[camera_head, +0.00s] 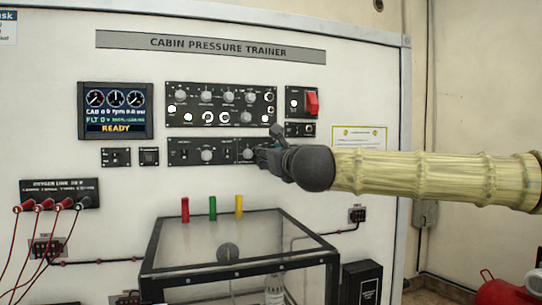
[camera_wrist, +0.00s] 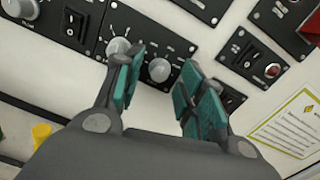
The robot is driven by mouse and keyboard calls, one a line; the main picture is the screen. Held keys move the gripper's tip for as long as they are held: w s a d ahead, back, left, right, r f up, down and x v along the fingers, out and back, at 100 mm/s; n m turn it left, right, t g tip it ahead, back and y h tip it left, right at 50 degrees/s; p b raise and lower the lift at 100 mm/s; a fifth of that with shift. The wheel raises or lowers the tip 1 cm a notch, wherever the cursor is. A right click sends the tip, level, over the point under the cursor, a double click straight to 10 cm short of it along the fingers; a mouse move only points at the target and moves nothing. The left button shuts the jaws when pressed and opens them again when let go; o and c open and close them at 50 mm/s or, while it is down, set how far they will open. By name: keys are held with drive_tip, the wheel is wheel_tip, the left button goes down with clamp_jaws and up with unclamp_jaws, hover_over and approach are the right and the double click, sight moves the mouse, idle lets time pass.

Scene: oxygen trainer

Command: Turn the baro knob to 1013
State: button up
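The lower black control panel (camera_head: 184,152) on the white trainer wall carries a round grey knob (camera_head: 207,155) near its middle and another knob (camera_head: 247,154) at its right end. Their labels and settings are too small to read, so I cannot tell from them which is the baro knob. My gripper (camera_head: 264,157) is at the panel's right end. In the wrist view my gripper (camera_wrist: 161,66) is open, with one grey knob (camera_wrist: 159,70) showing between its teal-padded fingers. A second knob (camera_wrist: 118,46) lies just beyond the left finger. Contact with either knob is not clear.
A display (camera_head: 115,110) reads READY at the left. A larger knob panel (camera_head: 221,103) and a red switch (camera_head: 312,103) sit above. A clear box with a black frame (camera_head: 153,260) juts out below, beneath red, green and yellow pegs (camera_head: 212,208).

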drive_tip(key=v, duration=1.1)
drive_tip(key=shift+s+d, duration=0.2)
drive_tip(key=shift+s, duration=0.1)
drive_tip(key=shift+f, duration=0.1)
